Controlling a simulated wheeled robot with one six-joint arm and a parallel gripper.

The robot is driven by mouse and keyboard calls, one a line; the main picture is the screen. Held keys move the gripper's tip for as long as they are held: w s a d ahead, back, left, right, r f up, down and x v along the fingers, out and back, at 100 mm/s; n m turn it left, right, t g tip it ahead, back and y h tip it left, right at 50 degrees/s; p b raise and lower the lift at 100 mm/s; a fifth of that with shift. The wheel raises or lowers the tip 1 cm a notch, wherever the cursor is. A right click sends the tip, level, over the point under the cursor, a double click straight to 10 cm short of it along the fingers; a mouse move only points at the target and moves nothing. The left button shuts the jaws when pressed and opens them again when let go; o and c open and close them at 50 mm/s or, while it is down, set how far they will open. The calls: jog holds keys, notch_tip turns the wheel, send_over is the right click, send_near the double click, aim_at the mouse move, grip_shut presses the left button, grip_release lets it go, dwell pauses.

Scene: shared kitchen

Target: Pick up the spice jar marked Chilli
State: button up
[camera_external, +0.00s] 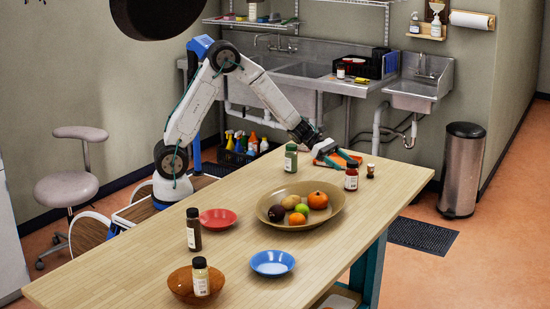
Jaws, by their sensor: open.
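Several spice jars are in view, but their labels are too small to read, so I cannot confirm which says Chilli. A jar with red contents and a black lid (351,179) stands upright at the table's far right. My gripper (345,161), with teal and orange fingers, is open and empty, just left of and behind this jar. I cannot tell whether they touch. A green jar (291,161) stands left of my gripper. A dark brown jar (193,232) stands at the table's left. A pale jar (200,279) stands in the brown bowl (178,287).
A large tan bowl (268,218) of fruit sits mid-table, close to the red jar. A tiny bottle (370,171) stands right of that jar. A red plate (218,218) and a blue bowl (272,262) lie nearer. The table's right front is clear.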

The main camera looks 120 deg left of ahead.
jog(key=shift+w+f, duration=0.1)
jog(key=shift+f, duration=0.6)
jog(key=shift+w+d+f, duration=0.1)
jog(key=shift+w+f, duration=0.05)
jog(key=shift+w, duration=0.2)
send_over(355, 190)
jog(key=a, duration=0.1)
jog(key=shift+s+f, duration=0.25)
jog(key=shift+f, duration=0.95)
jog(key=c, duration=1.2)
